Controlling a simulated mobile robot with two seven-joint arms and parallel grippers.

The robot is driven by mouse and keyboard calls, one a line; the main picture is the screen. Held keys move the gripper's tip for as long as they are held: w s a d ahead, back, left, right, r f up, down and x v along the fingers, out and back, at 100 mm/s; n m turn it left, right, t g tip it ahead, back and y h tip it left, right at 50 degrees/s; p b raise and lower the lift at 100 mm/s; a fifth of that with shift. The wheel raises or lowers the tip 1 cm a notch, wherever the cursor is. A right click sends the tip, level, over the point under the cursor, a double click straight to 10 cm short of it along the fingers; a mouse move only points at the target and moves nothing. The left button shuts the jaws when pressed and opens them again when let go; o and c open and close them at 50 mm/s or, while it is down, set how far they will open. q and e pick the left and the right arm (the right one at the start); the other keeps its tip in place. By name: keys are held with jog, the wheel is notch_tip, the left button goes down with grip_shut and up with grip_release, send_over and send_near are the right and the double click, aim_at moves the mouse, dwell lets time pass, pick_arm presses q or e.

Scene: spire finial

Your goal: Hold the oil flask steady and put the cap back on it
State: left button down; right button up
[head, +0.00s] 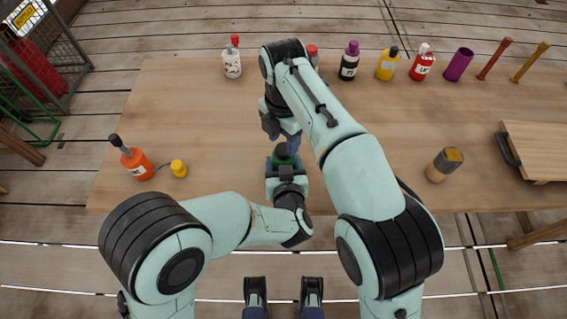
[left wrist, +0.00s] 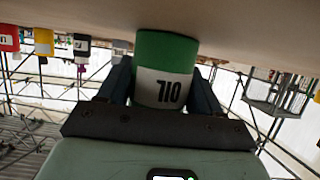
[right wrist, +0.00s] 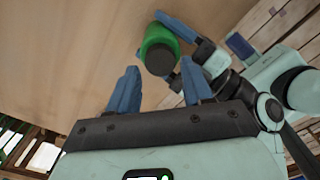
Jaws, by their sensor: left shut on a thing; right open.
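The green oil flask (head: 284,157) stands upright near the table's front edge. In the left wrist view, the flask (left wrist: 166,48) shows its white label reading OIL, upside down. My left gripper (left wrist: 163,88) is shut on the flask, one blue finger on each side. A dark round cap (right wrist: 162,58) shows at the flask's top end in the right wrist view; I cannot tell whether it is fully seated. My right gripper (right wrist: 160,80) is open and empty, just above and apart from the flask. In the head view the right arm partly hides it.
An orange bottle (head: 137,163) and a small yellow piece (head: 178,168) stand at left. Several bottles line the back, including a black one (head: 348,65). A dark-topped jar (head: 444,164) and a wooden board (head: 535,150) are at right. The left middle tabletop is clear.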

aim_at(283, 162)
jog(key=shift+f, duration=1.5)
